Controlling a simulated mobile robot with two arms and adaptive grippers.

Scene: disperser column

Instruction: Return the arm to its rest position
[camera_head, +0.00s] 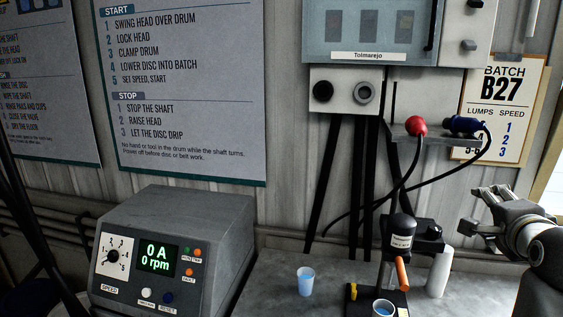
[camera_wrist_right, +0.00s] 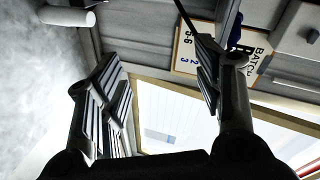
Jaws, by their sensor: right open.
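My right gripper (camera_head: 482,208) is at the right of the head view, above the right end of the bench and apart from everything near it. Its fingers are spread and empty. In the right wrist view the two fingers (camera_wrist_right: 160,85) stand wide apart with nothing between them. They point toward the wall with the batch sign and a bright window-like panel. My right arm comes in from the lower right edge. My left gripper is not in the head view.
Below and left of the gripper stand a white cylinder (camera_head: 439,272) and a small bench device (camera_head: 403,230) with an orange handle. A cup (camera_head: 306,281) stands on the bench (camera_head: 275,285). Red and blue plugs (camera_head: 417,127) sit on a wall shelf. A control box (camera_head: 180,250) reads 0 rpm.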

